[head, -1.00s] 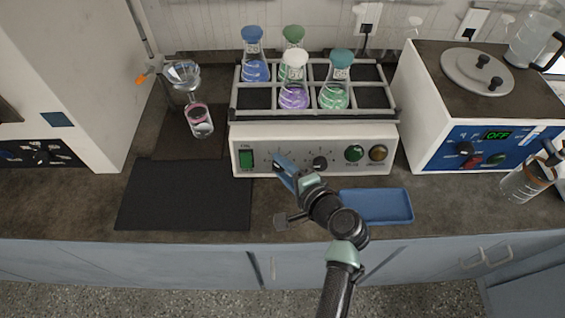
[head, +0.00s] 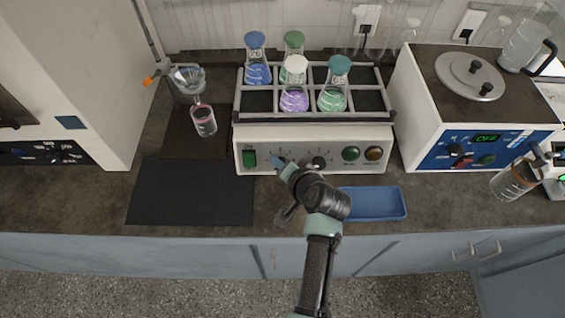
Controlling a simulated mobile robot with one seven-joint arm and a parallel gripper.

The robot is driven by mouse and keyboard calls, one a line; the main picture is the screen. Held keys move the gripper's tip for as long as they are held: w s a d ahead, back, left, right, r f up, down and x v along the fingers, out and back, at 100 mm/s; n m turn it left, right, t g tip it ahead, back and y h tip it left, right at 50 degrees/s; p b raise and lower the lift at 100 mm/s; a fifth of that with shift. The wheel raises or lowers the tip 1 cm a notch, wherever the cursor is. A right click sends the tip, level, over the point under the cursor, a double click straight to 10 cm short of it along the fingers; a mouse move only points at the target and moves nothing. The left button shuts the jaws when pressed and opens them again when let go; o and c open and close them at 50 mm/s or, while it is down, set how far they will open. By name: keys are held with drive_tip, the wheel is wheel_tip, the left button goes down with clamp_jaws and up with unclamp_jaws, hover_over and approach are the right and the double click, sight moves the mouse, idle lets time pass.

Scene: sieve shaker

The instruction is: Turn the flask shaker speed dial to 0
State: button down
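The flask shaker (head: 312,134) stands at the middle of the bench, a cream box with a rack on top. Several stoppered flasks with blue, green and purple liquid stand in the rack. Its front panel has a green switch (head: 249,160) at left, a dark knob (head: 318,162) right of centre, and two round buttons at right. A dial scale at left of centre (head: 281,160) is partly covered by my gripper (head: 281,167). The gripper is at the panel's front; its fingers are small and partly hidden by my wrist, so contact and opening cannot be told.
A blue tray (head: 372,204) lies in front of the shaker, right of my arm. A black mat (head: 190,192) lies at left. A water bath (head: 480,115) stands at right, and a funnel with a flask (head: 203,120) at left.

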idle(0.5)
drive_tip(key=shift+c, duration=2.2)
unclamp_jaws()
drive_tip(key=v, duration=1.3)
